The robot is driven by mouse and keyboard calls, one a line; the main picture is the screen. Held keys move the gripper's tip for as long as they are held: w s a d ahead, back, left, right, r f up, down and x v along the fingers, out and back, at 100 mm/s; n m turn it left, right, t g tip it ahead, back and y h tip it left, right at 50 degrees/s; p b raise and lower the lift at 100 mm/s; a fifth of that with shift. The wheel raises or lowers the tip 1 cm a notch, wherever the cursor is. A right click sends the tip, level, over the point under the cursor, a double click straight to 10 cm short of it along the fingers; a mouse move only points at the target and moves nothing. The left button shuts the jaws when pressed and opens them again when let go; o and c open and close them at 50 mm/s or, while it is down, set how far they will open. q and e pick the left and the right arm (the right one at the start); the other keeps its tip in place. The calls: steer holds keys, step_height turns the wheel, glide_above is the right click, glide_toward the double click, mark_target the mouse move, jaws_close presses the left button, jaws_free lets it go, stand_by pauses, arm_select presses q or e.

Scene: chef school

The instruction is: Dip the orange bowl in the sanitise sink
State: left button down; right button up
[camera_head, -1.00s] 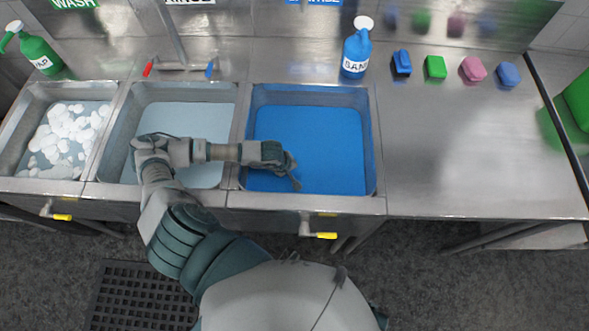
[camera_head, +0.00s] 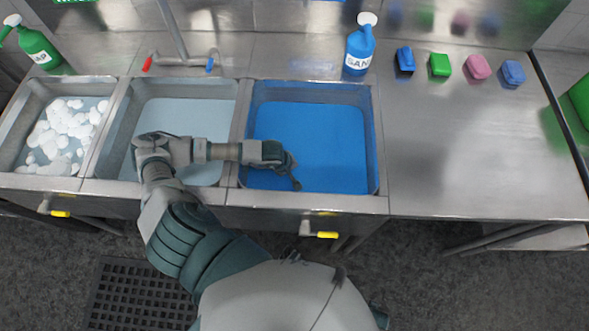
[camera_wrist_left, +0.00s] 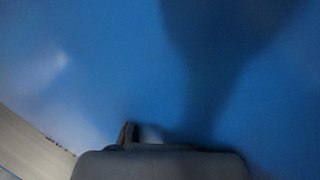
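The sanitise sink (camera_head: 374,140) is the rightmost of the three basins and holds blue liquid (camera_head: 325,140). My left arm reaches across the middle basin, and my left gripper (camera_head: 291,172) is over the sink's left front part, low at or near the liquid. Its fingers are small and dark, so I cannot tell whether they are open or shut. In the left wrist view, blue liquid (camera_wrist_left: 110,60) fills most of the picture, with a dark shadow and part of my gripper at the bottom. No orange bowl shows in either view. My right gripper is not in view.
The middle basin (camera_head: 190,112) holds pale water, and the left basin holds foam (camera_head: 65,130). A blue spray bottle (camera_head: 358,48) stands behind the sinks. Several coloured blocks line the back of the steel counter (camera_head: 470,140), whose front is clear.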

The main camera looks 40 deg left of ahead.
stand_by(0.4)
arm_select(q)
steer(key=shift+s+a, duration=0.35)
steer(key=shift+a, duration=0.15)
steer(key=shift+w+d, duration=0.1)
steer(key=shift+d, duration=0.05)
steer(key=shift+w+d, duration=0.25)
steer(key=shift+d, duration=0.15)
steer(key=shift+a, duration=0.1)
steer(key=shift+s+a, duration=0.35)
steer(key=shift+a, duration=0.1)
